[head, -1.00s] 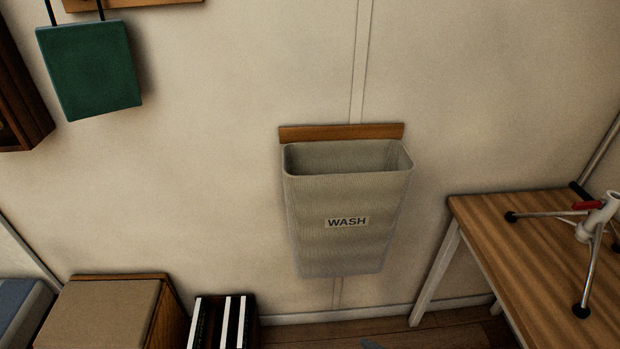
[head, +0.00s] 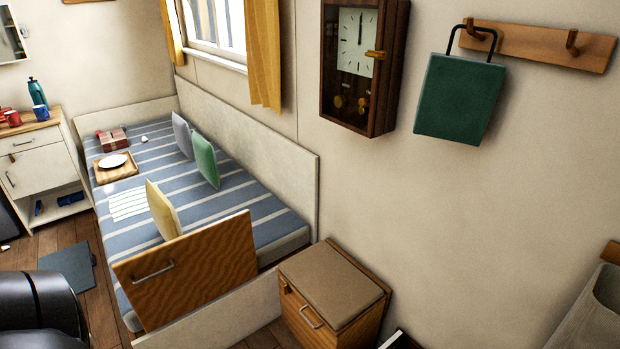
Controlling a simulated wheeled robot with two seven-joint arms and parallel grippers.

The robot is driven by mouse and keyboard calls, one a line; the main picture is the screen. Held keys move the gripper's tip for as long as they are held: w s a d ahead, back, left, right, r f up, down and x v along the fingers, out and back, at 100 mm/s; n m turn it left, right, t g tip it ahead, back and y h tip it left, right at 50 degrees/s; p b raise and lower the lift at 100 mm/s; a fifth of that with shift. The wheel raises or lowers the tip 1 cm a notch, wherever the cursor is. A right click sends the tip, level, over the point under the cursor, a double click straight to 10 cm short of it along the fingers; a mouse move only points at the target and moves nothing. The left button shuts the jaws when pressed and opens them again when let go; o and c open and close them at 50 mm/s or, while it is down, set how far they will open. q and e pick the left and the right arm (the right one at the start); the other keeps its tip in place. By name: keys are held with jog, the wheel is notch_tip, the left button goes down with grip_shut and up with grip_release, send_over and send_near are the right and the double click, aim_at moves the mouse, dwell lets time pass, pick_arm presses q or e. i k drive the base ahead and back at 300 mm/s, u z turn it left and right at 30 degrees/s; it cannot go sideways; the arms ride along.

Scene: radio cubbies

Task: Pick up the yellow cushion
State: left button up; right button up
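The yellow cushion (head: 162,211) stands tilted on the bed (head: 240,201) with the blue striped cover, near the bed's front end. The top of a wooden panel with a handle (head: 190,270) stands in front of it and may hide its lower edge. A green cushion (head: 205,160) and a grey cushion (head: 182,135) stand farther back along the wall side. Neither of my grippers is in view. Nothing is seen touching the yellow cushion.
A wooden cabinet (head: 330,298) stands right of the bed's end. A wooden tray (head: 116,173) with a plate and a red box (head: 112,139) lie on the bed. A dark mat (head: 68,270) lies on the floor at left. Part of a black object shows at lower left.

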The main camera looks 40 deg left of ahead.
aim_at(165, 218)
jog(key=u, duration=2.25)
jog(key=i, duration=0.75)
